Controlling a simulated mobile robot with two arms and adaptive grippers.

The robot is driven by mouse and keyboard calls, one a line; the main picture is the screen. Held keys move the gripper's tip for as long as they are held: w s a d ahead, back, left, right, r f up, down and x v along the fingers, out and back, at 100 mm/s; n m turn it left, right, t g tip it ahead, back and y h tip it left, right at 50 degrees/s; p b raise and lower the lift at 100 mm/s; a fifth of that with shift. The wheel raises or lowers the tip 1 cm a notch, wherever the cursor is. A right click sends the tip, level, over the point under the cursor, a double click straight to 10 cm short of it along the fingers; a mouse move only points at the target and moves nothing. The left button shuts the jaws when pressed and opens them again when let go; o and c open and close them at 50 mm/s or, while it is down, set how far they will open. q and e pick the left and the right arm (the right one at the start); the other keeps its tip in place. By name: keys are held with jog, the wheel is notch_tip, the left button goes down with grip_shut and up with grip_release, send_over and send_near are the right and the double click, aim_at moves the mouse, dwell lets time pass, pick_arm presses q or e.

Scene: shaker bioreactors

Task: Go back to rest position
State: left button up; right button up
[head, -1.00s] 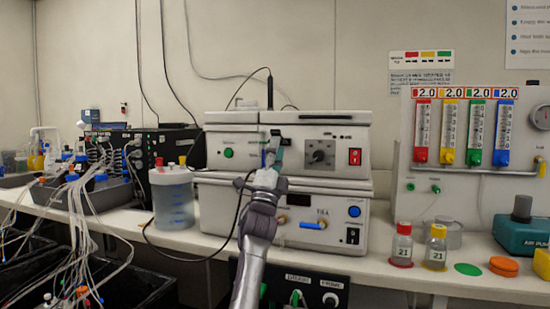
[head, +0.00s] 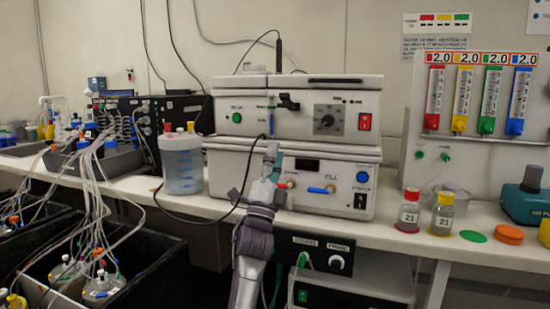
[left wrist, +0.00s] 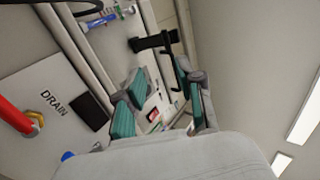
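My left gripper (head: 271,165) reaches up in front of the lower white control unit (head: 340,165). In the left wrist view its two teal-padded fingers (left wrist: 155,95) stand apart with nothing visible between them. The upper white unit (head: 250,95) has a black lever or clip (head: 288,102) on its front, above the gripper and apart from it. A black clip also shows beyond the fingers in the left wrist view (left wrist: 153,42). My right gripper is in neither view.
A lidded jar (head: 182,170) stands left of the units, with a black cable looping close by my arm. Black tubs with tubed flasks (head: 100,285) stand at lower left.

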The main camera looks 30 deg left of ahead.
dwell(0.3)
